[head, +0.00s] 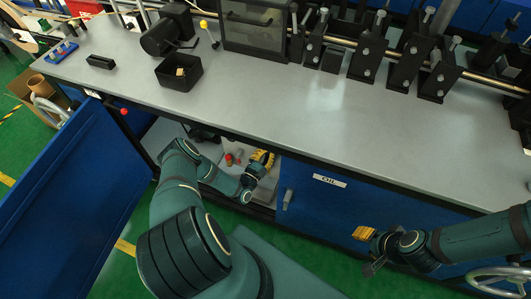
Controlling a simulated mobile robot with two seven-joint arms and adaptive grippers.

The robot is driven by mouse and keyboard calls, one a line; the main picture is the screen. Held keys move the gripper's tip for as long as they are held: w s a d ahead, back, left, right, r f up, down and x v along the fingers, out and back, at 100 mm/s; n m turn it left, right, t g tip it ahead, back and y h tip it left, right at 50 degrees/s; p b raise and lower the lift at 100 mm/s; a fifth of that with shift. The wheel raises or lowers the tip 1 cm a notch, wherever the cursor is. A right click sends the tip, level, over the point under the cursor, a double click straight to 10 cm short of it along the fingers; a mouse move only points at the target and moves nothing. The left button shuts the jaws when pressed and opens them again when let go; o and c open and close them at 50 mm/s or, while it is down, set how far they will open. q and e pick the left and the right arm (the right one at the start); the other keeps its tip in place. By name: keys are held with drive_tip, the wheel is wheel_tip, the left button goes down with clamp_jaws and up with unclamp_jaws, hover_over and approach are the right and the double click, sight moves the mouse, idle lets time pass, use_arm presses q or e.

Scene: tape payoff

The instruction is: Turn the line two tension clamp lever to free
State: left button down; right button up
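No lever in the head view carries a mark I can read as line two. A thin lever with a yellow knob (204,24) stands on the bench top beside a dark motor-like unit. A red knob (124,111) shows at the bench's front edge near the open door; what it belongs to is unclear. My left gripper (262,160) is at the open cabinet under the bench, beside small red and pale items, far from the yellow knob. My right gripper (366,250) is in front of the closed cabinet front. Finger openings are too small to judge.
A blue door (75,200) stands open at the left. A black bin (179,73) holds a small tan item. Black brackets (370,55) line a rail at the back. The grey bench top (290,115) is clear in the middle. A label reads OIL.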

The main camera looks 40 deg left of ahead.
use_arm(q)
drive_tip(key=shift+w+d+r+n+y, duration=0.15)
drive_tip(key=shift+d+r+n+y, duration=0.3)
drive_tip(key=shift+n, duration=0.8)
drive_tip(key=shift+w+d+r+n+y, duration=0.25)
drive_tip(key=shift+d+n, duration=0.35)
drive_tip(key=shift+n, duration=0.6)
drive_tip(key=shift+d+r+n+y, duration=0.2)
drive_tip(key=shift+d+n+y, duration=0.3)
drive_tip(key=shift+n, duration=0.75)
drive_tip(key=shift+d+r, duration=0.15)
drive_tip(key=v, duration=0.7)
drive_tip(key=shift+s, duration=0.25)
